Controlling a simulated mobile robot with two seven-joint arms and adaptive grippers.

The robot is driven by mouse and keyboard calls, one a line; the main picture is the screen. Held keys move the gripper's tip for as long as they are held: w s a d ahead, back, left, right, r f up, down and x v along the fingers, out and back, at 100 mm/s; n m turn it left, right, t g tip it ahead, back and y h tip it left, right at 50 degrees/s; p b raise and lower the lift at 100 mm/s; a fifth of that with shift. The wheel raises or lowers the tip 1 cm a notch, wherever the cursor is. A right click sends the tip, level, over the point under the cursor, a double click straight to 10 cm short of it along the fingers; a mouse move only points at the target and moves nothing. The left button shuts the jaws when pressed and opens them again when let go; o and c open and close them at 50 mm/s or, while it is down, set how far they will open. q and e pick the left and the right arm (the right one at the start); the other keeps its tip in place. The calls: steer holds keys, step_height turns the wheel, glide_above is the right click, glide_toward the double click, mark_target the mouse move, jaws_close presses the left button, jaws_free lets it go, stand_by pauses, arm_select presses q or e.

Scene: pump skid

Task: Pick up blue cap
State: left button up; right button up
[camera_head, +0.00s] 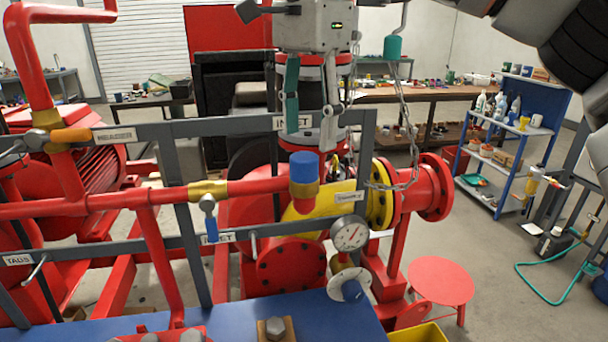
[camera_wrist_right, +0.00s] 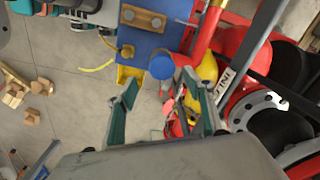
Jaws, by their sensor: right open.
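The blue cap (camera_head: 304,167) sits upright on a brass collar at the right end of the red horizontal pipe (camera_head: 262,186). In the right wrist view the cap (camera_wrist_right: 161,67) shows from above, between and beyond the fingertips. My right gripper (camera_head: 310,138) points down above the cap, with its fingers spread and empty. In the wrist view its two teal fingers (camera_wrist_right: 160,80) stand well apart, and I see no contact with the cap.
A grey frame bar (camera_head: 230,124) runs behind the cap. A pressure gauge (camera_head: 350,233) and a yellow pipe section (camera_head: 345,205) are close to its right. A chain (camera_head: 411,140) hangs to the right. A blue bench top (camera_head: 335,318) is below.

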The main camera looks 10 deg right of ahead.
mark_target(305, 156)
steer(key=f, duration=0.4)
steer(key=shift+w+a, duration=0.2)
steer(key=shift+a, duration=0.05)
steer(key=shift+f, duration=0.4)
steer(key=c, duration=1.3)
arm_select(q)
steer(key=shift+w+d+r, duration=0.2)
steer(key=shift+w, duration=0.25)
